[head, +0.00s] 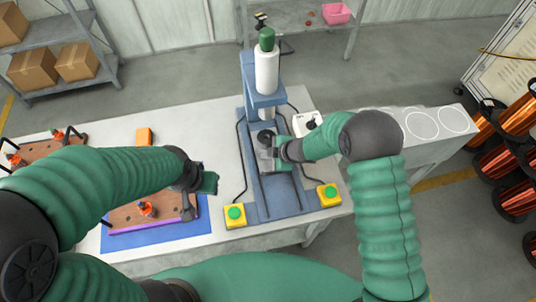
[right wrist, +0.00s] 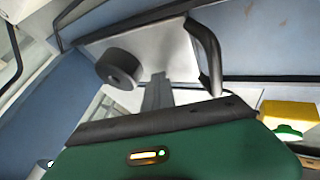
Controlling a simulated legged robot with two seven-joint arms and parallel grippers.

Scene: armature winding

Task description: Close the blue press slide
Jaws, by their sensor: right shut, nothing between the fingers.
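The blue press (head: 262,90) stands on the bench with a white and green cylinder (head: 266,62) on top. Its slide, a grey plate (head: 268,160), sits on the blue base in front of the press column. In the right wrist view the plate (right wrist: 150,50) carries a black round part (right wrist: 120,68) and has a black bar handle (right wrist: 208,55) along one side. My right gripper (head: 277,154) is at the plate, shut and empty; its fingers (right wrist: 157,92) point over the plate beside the handle. Contact cannot be told. My left gripper (head: 208,184) hangs left of the press, its fingers unclear.
Two yellow boxes with green buttons (head: 235,214) (head: 328,194) flank the front of the press base. A brown board (head: 165,210) on a blue mat (head: 120,240) lies at left, with an orange block (head: 144,136) behind it. Copper spools (head: 500,160) stand at far right.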

